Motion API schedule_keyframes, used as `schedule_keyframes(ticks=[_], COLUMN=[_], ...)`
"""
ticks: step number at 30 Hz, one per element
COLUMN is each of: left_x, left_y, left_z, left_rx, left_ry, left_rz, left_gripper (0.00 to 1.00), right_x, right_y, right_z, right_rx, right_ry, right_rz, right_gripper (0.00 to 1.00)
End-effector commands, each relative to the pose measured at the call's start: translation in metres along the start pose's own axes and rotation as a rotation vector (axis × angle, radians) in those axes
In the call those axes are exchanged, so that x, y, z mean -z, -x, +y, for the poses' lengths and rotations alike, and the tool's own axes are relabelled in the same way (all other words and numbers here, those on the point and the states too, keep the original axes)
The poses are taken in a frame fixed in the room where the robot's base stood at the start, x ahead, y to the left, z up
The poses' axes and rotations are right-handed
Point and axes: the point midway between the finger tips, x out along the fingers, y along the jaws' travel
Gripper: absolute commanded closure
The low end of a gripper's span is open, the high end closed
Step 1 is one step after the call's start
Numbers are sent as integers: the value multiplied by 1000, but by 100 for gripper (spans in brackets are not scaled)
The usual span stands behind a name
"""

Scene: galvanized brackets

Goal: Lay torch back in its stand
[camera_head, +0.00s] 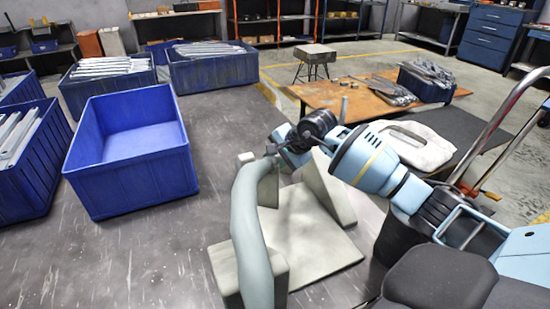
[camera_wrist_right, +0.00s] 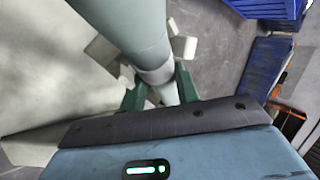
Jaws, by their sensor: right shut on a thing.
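The torch (camera_head: 249,225) is a long, curved grey-green tube at lower centre in the head view. It also shows in the right wrist view (camera_wrist_right: 125,30), running down between the fingers. My right gripper (camera_wrist_right: 160,92) is shut on it with green fingers on either side. In the head view my right gripper (camera_head: 272,150) is at the torch's far end. The pale grey stand (camera_head: 305,235) has a flat base and upright supports. The torch passes across its near support (camera_head: 276,270); I cannot tell whether they touch. My left gripper is not in view.
An empty blue crate (camera_head: 135,165) stands left of the stand, with other blue crates of metal parts (camera_head: 105,75) behind and beside it. A rusty orange-brown table (camera_head: 335,97) is beyond my right arm. Dark tabletop is bare between the empty crate and the stand.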

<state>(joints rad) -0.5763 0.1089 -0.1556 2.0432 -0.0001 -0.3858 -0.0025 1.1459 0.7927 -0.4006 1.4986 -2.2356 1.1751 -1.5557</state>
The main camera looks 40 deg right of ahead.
Motion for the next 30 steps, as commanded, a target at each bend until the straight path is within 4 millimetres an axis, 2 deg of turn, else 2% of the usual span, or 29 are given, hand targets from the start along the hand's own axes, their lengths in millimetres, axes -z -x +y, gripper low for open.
schedule_keyframes(ticks=[9,10,14,27,30], left_x=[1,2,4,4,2], left_y=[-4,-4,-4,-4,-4], left_z=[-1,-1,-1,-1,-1], left_rx=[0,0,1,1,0], left_ry=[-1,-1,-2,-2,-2], left_rz=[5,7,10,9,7], left_gripper=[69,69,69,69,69], right_x=[0,0,0,-1,2], right_y=[-1,-2,-1,-3,15], right_z=[0,1,1,2,2], right_rx=[4,1,1,2,3], right_ry=[1,0,0,-2,3], right_rz=[1,0,0,-2,4], right_gripper=[92,65,48,47,47])
